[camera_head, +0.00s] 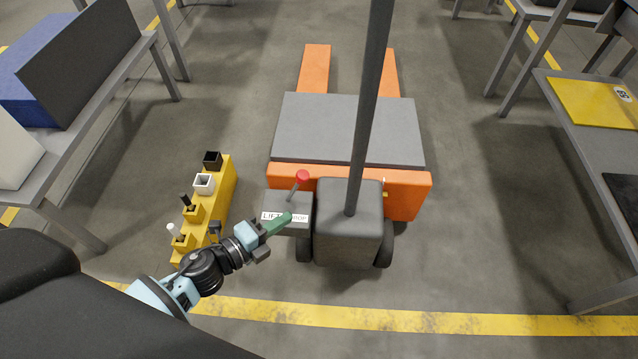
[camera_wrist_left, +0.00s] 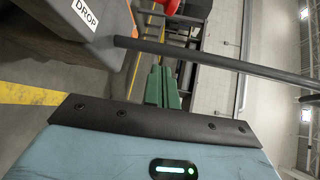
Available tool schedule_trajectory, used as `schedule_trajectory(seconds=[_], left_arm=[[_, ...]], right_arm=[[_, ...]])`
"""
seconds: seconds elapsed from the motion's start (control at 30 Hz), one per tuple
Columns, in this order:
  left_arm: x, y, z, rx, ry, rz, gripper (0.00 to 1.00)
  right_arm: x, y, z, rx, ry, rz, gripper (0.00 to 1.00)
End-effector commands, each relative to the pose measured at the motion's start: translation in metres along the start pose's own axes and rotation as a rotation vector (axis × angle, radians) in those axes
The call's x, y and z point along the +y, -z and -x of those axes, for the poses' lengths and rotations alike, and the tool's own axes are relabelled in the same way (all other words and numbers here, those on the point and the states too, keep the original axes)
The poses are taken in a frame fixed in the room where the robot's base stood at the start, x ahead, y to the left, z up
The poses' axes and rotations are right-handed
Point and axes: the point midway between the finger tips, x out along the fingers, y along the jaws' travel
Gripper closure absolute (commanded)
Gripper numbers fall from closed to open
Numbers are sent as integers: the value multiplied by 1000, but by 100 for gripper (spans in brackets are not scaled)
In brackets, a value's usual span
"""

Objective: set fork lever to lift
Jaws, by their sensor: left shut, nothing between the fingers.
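The fork lever (camera_head: 302,176) has a red knob on a thin stem and rises from a grey box (camera_head: 287,206) on the pallet truck. It leans to the right, toward the side marked DROP. The label (camera_head: 270,216) on the box's front reads LIFT at left and DROP at right. My left gripper (camera_head: 284,222), with green fingers, is shut and empty, just in front of the label, covering part of it, below the knob. In the left wrist view the shut fingers (camera_wrist_left: 163,88) point toward the red knob (camera_wrist_left: 168,6) at the top edge. My right gripper is not in view.
The orange pallet truck (camera_head: 424,190) has a grey slab (camera_head: 340,130) on its forks and a tall dark post (camera_head: 365,110). A yellow rack (camera_head: 222,200) with several holders stands at left. Tables stand on both sides. The floor beyond the truck is clear.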

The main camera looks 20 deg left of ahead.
Motion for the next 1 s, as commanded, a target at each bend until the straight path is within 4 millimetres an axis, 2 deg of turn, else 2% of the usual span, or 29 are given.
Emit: schedule_trajectory(seconds=[0.03, 0.17, 0.4, 0.67, 0.77, 1.0], left_arm=[[6, -2, -5, 8, 1, -25, 100], [7, -4, -11, 20, 8, -68, 100], [5, -6, -13, 22, 11, -78, 100], [5, -6, -18, 21, 12, -76, 100], [5, -6, -29, 20, 12, -76, 100], [5, -4, -71, 21, 13, -76, 100]], right_arm=[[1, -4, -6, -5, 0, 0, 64], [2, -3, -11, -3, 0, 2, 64], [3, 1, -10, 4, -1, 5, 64], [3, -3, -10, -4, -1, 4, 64], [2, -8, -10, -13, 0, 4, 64], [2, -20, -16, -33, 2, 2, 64]])
